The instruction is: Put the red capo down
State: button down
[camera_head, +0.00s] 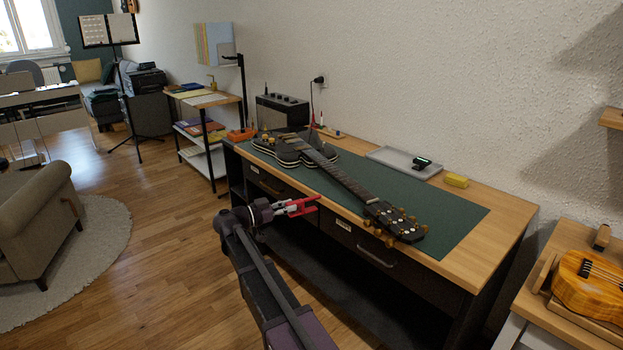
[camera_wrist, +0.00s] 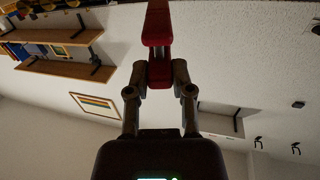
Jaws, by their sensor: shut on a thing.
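The red capo (camera_wrist: 157,30) is held between the fingers of my gripper (camera_wrist: 159,75) in the wrist view. The gripper is shut on it. In the head view the red capo (camera_head: 302,211) sticks out to the right from my gripper (camera_head: 287,208), in front of the workbench's drawers. The capo appears clear of the bench top, with nothing under it that I can see. The wrist view is upside down and shows wall and shelves behind the capo.
A black guitar (camera_head: 345,182) lies on a green mat (camera_head: 455,222) on the workbench (camera_head: 507,225). The mat's right end is bare.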

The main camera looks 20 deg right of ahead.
notch_tip(320, 180, up, 30)
jog(key=p, duration=3)
jog(key=shift+s+f, duration=0.1)
